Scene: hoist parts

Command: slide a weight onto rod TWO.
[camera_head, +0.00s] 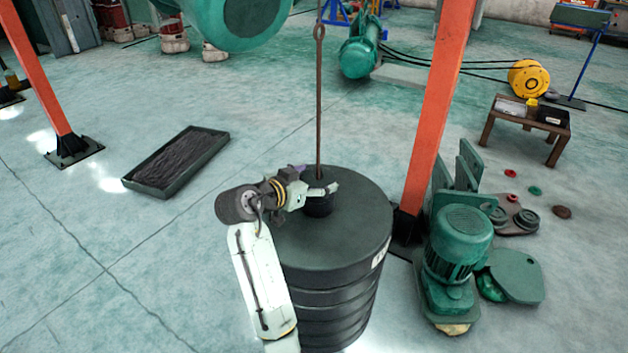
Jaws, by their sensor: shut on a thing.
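A stack of large dark round weights (330,275) stands in the lower middle, with a small white label on its right side whose text I cannot read. A thin brown upright rod (319,90) with an eye near its top rises above the stack. My gripper (318,188) is over the stack's top, reaching in from the left. It is shut on a small dark cylindrical weight (319,207) near the rod's lower end. The gripper partly covers this piece, so I cannot tell whether the rod passes through it or behind it, or whether it touches the stack.
An orange post (440,100) stands close right of the stack. A dark shallow tray (178,162) is on the floor at left. A small table (528,118) stands far right. Floor at lower left is clear.

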